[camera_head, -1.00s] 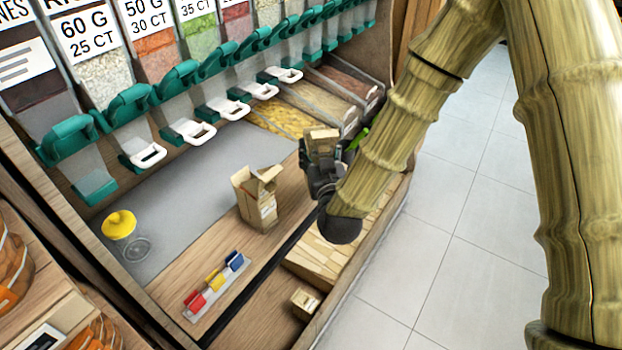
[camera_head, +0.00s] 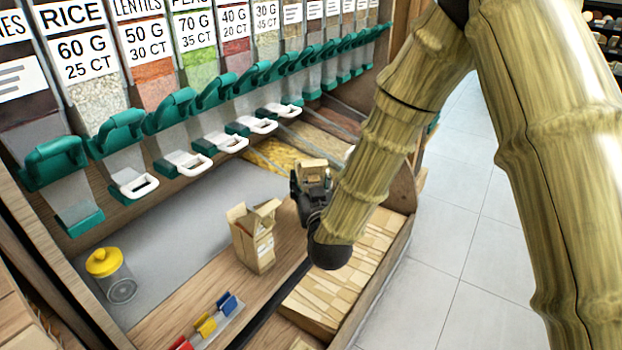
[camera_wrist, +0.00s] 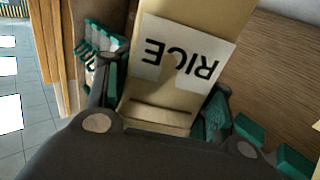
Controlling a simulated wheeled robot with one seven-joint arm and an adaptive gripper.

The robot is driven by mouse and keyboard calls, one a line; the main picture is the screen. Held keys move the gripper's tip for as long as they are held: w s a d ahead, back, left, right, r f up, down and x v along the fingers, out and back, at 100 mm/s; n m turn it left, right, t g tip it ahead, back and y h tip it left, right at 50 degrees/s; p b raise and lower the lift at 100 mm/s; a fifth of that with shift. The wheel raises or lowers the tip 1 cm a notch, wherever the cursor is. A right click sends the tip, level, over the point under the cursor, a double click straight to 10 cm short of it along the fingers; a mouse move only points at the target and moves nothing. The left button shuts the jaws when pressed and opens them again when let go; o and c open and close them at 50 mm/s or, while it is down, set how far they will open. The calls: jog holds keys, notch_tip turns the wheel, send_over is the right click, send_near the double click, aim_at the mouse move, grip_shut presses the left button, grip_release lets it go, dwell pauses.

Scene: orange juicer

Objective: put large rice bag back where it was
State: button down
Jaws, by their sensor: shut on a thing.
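My gripper (camera_head: 312,184) is shut on a tan paper bag (camera_head: 315,167), held above the wooden counter (camera_head: 212,288) near its front edge. In the wrist view the bag (camera_wrist: 165,100) stands between my two fingers, and its white label reads RICE upside down. The arm and gripper hide most of the bag in the head view, so its underside and any contact below cannot be told. A second, open-topped paper bag (camera_head: 254,242) stands on the counter just left of my gripper.
Bulk dispensers with teal spouts (camera_head: 168,109) line the back. A jar with a yellow lid (camera_head: 103,261) and coloured clips (camera_head: 206,325) are on the left. Flat paper bags fill a lower compartment (camera_head: 345,262) below my arm. The grey mat (camera_head: 190,205) is mostly clear.

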jog(key=w+f, duration=0.4)
jog(key=w, duration=0.5)
jog(key=shift+d+f, duration=0.2)
jog(key=shift+d, duration=0.1)
jog(key=shift+f, duration=0.1)
jog(key=c, duration=0.6)
grip_release()
jog(key=shift+o, duration=0.2)
jog(key=s, duration=0.4)
jog(key=s+d, duration=0.1)
jog(key=s, duration=0.3)
jog(key=s+d, duration=0.1)
jog(key=s, duration=0.3)
jog(key=shift+d, duration=0.2)
